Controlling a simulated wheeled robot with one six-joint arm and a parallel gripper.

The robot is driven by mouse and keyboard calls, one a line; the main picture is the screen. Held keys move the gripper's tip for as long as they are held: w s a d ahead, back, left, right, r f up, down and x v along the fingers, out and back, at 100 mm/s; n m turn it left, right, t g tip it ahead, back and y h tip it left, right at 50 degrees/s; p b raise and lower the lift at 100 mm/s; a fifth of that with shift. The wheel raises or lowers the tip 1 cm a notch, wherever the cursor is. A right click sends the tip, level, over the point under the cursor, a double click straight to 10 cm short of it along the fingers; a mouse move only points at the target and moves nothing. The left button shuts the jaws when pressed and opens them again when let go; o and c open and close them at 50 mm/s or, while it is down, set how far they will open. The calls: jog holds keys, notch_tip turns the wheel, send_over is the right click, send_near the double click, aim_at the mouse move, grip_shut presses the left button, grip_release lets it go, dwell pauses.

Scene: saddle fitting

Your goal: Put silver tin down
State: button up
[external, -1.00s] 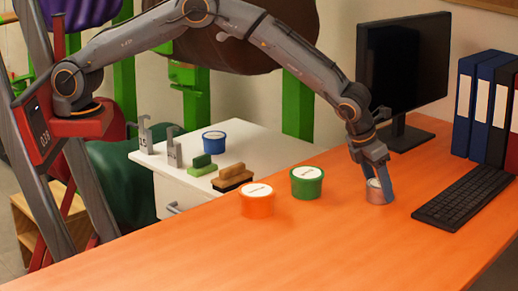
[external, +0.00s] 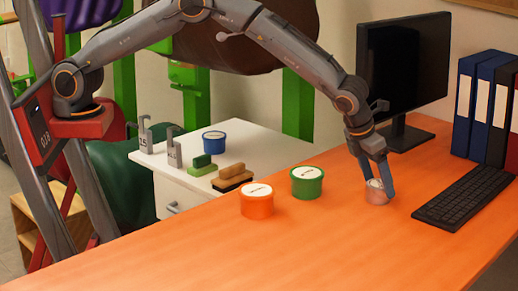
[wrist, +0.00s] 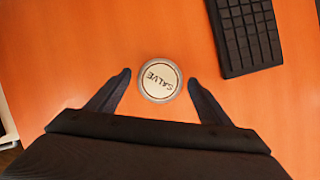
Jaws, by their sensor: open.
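The silver tin (external: 376,193) stands upright on the orange desk (external: 330,245), left of the keyboard. In the wrist view its round lid (wrist: 160,80) shows a white label reading "SALVE". My gripper (external: 378,188) is open above and around the tin, with one finger on each side. In the wrist view a gap shows between the tin and each finger of my gripper (wrist: 160,82). The tin's lower side is partly visible in the external view and reflects the orange desk.
An orange tub (external: 257,201) and a green tub (external: 307,183) stand left of the tin. A black keyboard (external: 455,200) lies to the right, and a monitor (external: 402,75) stands behind. A white side table (external: 255,140) holds brushes and a blue tub (external: 214,141). The desk's front is clear.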

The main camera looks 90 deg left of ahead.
jog(key=b+v, duration=0.1)
jog(key=v, duration=0.9)
jog(key=s+a+n, duration=0.2)
jog(key=s, duration=0.1)
jog(key=s+a+n, duration=0.2)
jog(key=s+n, duration=0.1)
jog(key=s+a+n+g, duration=0.1)
jog(key=s+a+n, duration=0.1)
jog(key=s, duration=0.2)
jog(key=shift+a+r+n, duration=0.15)
jog(key=shift+r+n, duration=0.15)
jog(key=s+a+f+n+g, duration=0.1)
jog(key=s+a+n, duration=0.2)
jog(key=s+n, duration=0.4)
jog(key=s+a+f+n+g+h, duration=0.1)
jog(key=s+a+n, duration=0.2)
jog(key=s+n, duration=0.5)
jog(key=s+a+f+n+g, duration=0.1)
jog(key=s+a+n, duration=0.3)
jog(key=s, duration=1.6)
jog(key=n, duration=0.4)
jog(key=shift+f+h, duration=0.3)
jog(key=shift+h, duration=0.1)
jog(key=shift+s, duration=0.15)
jog(key=shift+a+r+n+p, duration=0.4)
jog(key=shift+a+r+p, duration=0.05)
jog(key=shift+a+p, duration=0.2)
jog(key=shift+s, duration=0.1)
